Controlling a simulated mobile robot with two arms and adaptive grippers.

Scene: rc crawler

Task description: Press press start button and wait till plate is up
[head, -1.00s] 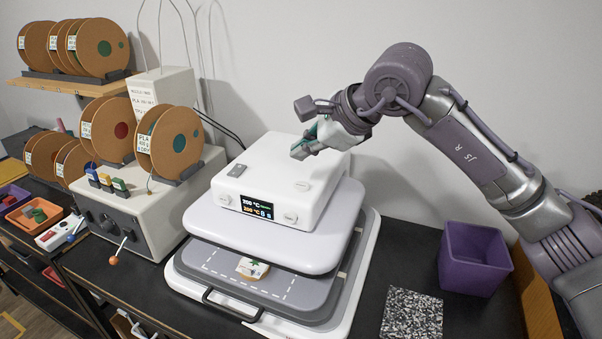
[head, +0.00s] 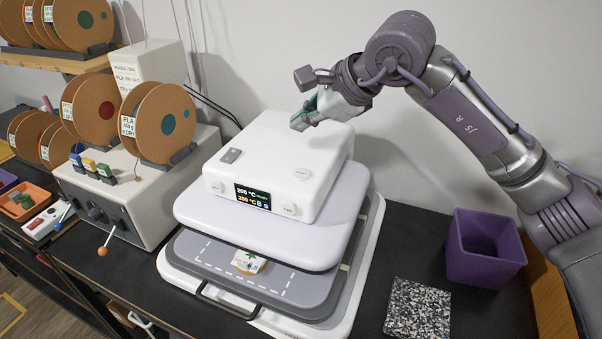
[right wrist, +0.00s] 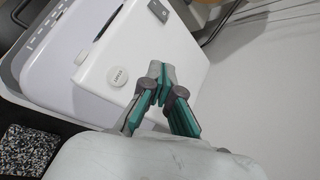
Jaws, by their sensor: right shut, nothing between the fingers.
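The white heat press (head: 262,150) stands on the black table; it also shows in the right wrist view (right wrist: 92,50). A round labelled button (head: 301,173) sits on its top near the right front edge, and shows in the right wrist view (right wrist: 118,75). The upper plate (head: 190,209) is raised, with a visible gap above the lower plate (head: 320,303).
A filament dryer (head: 145,195) with spools stands left of the press. A purple bin (head: 484,262) and a speckled square sheet (head: 418,309) are on the right. The wall is close behind the press. A lit display (head: 253,196) reads about 200 °C.

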